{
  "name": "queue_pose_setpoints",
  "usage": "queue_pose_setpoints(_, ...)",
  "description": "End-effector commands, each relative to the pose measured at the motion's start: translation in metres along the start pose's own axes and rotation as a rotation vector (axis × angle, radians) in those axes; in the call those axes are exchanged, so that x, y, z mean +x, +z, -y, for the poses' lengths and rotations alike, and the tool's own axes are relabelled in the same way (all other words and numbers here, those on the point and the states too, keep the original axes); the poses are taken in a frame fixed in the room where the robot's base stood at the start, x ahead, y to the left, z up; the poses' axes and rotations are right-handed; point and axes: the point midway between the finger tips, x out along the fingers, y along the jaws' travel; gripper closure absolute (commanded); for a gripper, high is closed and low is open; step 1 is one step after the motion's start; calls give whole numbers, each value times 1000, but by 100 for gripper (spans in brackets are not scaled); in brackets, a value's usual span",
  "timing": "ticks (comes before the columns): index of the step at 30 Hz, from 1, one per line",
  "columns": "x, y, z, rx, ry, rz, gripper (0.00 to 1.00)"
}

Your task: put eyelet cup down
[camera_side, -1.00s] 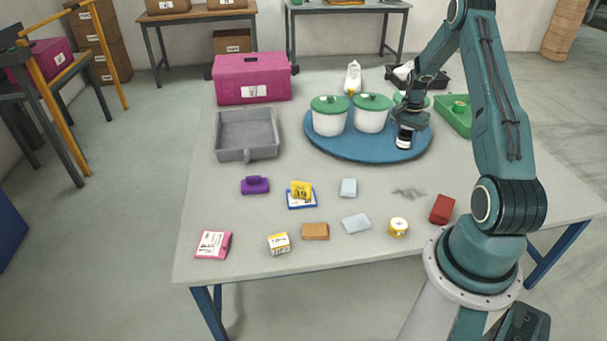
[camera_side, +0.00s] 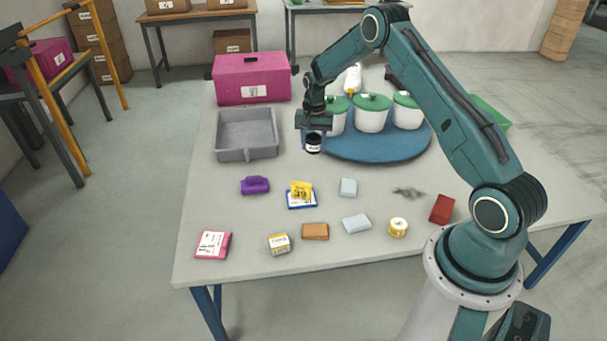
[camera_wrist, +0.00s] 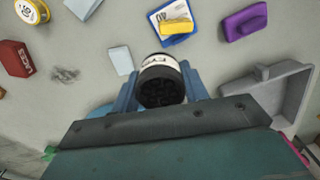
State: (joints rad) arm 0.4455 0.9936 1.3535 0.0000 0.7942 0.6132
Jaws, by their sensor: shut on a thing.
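The eyelet cup (camera_side: 313,146) is small and dark with a white label. It is between the jaws of my gripper (camera_side: 312,137), by the left edge of the blue round board. In the wrist view the cup (camera_wrist: 160,66) shows its dark end and white label, with a blue finger of my gripper (camera_wrist: 161,88) on each side. My gripper is shut on it. Whether the cup's bottom touches the table is hard to tell.
A grey tray (camera_side: 247,156) lies left of my gripper. The blue round board (camera_side: 375,152) carries white pots with green lids (camera_side: 371,115). A purple block (camera_side: 255,185), a yellow-and-blue item (camera_side: 301,195) and a red block (camera_side: 442,208) lie nearer the front.

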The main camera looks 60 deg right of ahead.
Motion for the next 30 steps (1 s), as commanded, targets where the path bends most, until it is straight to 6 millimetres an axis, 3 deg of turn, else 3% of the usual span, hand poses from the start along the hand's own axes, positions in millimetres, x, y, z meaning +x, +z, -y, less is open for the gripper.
queue_pose_setpoints(1,0,11,20,-41,0,0,82)
queue_pose_setpoints(6,-1,47,75,-157,-1,-1,82)
queue_pose_setpoints(15,-2,111,148,-327,-1,-1,82)
queue_pose_setpoints(21,-2,133,168,-378,-1,-1,82)
queue_pose_setpoints(30,0,137,170,-387,0,0,82)
